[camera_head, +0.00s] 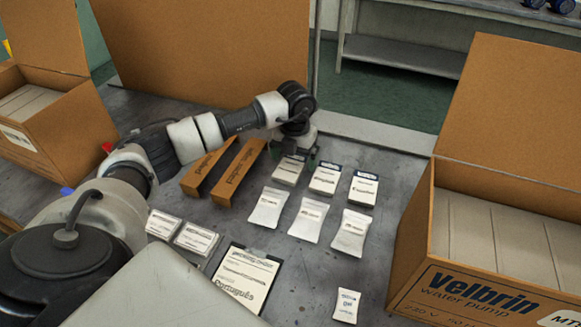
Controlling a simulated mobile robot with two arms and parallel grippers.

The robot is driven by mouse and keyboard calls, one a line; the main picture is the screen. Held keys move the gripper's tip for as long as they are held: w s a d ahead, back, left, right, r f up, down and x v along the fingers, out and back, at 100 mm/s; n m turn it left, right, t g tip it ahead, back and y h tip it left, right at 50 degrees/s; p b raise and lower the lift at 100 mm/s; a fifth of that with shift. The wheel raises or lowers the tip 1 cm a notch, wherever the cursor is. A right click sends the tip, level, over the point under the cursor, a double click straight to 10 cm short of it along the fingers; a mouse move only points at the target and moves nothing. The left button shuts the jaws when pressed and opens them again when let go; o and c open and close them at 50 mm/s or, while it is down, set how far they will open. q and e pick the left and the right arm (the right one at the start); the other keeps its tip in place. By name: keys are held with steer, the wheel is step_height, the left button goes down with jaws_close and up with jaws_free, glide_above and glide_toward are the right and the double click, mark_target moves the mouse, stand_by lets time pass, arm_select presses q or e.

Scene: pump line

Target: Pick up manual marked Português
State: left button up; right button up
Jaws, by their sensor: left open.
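The manual marked Português (245,277) lies flat on the grey table at the lower middle. It is a white-covered booklet with dark print, and its lower left part is hidden by my own body. My left gripper (293,152) is open and points down at the far side of the items, just behind a white booklet stack (288,171). It is well away from the Português manual, and I see nothing held in it. My right gripper is not in view.
Further booklet stacks (325,179) and (363,189) stand beside the first, with white packets (309,219) in front. Small stacks (197,238) sit left of the manual. A Velbrin box (480,290) stands right.

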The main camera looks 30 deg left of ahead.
arm_select(q)
steer(key=c, duration=1)
